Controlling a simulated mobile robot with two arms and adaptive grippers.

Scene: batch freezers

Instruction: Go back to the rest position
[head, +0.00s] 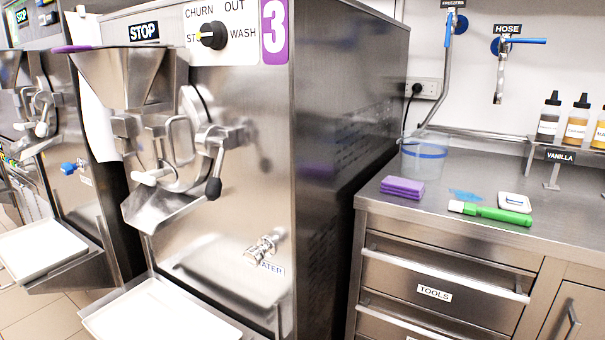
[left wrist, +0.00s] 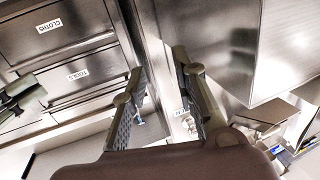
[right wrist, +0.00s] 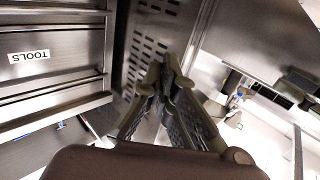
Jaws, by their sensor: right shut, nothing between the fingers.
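Neither gripper shows in the head view. In the left wrist view my left gripper (left wrist: 158,61) has its fingers wide apart with nothing between them. In the right wrist view my right gripper (right wrist: 163,68) has its fingertips together and holds nothing. Behind its fingertips is a steel panel with vent slots (right wrist: 152,45). Both grippers appear clear of the machines and the counter, though exact distances cannot be told.
Batch freezer 3 (head: 240,130) stands in the middle, with a white tray (head: 165,312) below its spout. The steel counter (head: 400,215) at right bears a purple cloth stack (head: 402,187), a green-handled tool (head: 500,215) and a clear bucket (head: 422,160). The tools drawer (head: 390,270) is closed.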

